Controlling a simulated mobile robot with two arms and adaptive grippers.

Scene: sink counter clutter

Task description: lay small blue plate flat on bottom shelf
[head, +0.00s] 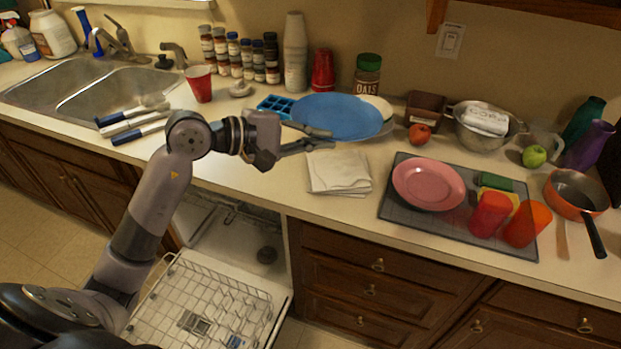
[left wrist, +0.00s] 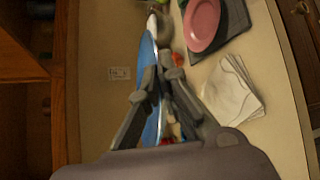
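A blue plate (head: 338,116) lies near the back of the counter, over a grey-blue rim; its true size is hard to judge. In the left wrist view the blue plate (left wrist: 148,50) shows nearly edge-on, partly hidden behind my fingers. My left gripper (head: 326,139) is at the plate's near left edge, its fingers apart with a gap between the tips. Its fingers (left wrist: 162,76) also show in the left wrist view. I see no clear grip on the plate; contact cannot be told. A wire rack (head: 200,305) sits low in the open dishwasher. My right gripper is out of view.
Folded white cloth (head: 338,172) lies just in front of the gripper. A pink plate (head: 428,184) and red cups (head: 490,214) occupy the dark mat (head: 395,208).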

